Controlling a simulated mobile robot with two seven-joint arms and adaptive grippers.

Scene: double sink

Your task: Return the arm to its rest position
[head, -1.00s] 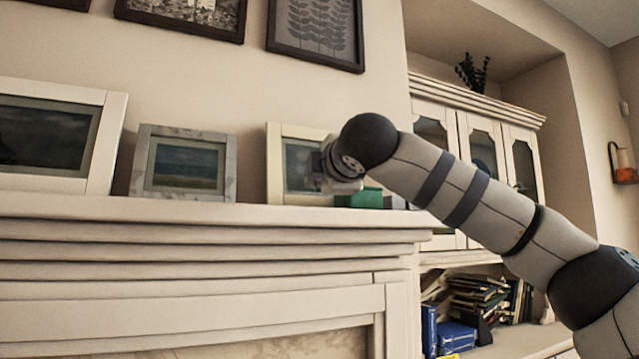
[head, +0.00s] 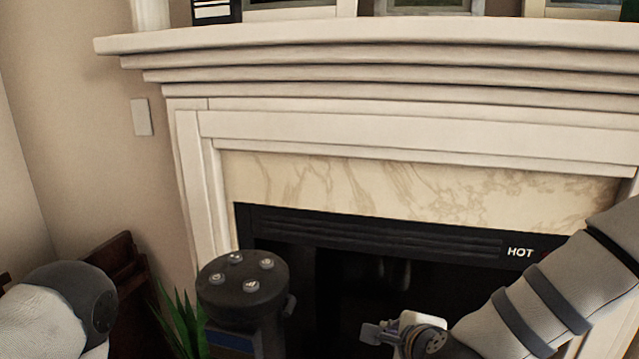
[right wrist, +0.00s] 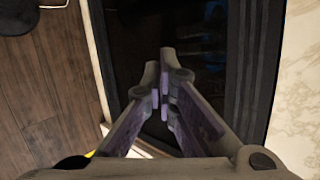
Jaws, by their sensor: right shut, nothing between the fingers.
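My right arm comes in from the right in the head view, low in front of the fireplace. Its gripper (head: 376,334) is at the bottom, a small light and grey shape, partly seen. In the right wrist view the two fingers of the right gripper (right wrist: 161,75) are together with nothing between them, over dark fireplace and wood floor. Part of my left arm shows at the bottom left of the head view; its gripper fingers are not seen.
A white fireplace mantel (head: 380,50) with picture frames (head: 430,5) on it spans the top. The dark fireplace opening (head: 370,290) is below. A green plant (head: 178,322) and dark wooden furniture (head: 118,265) stand at the lower left. Wood floor (right wrist: 45,95) shows in the right wrist view.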

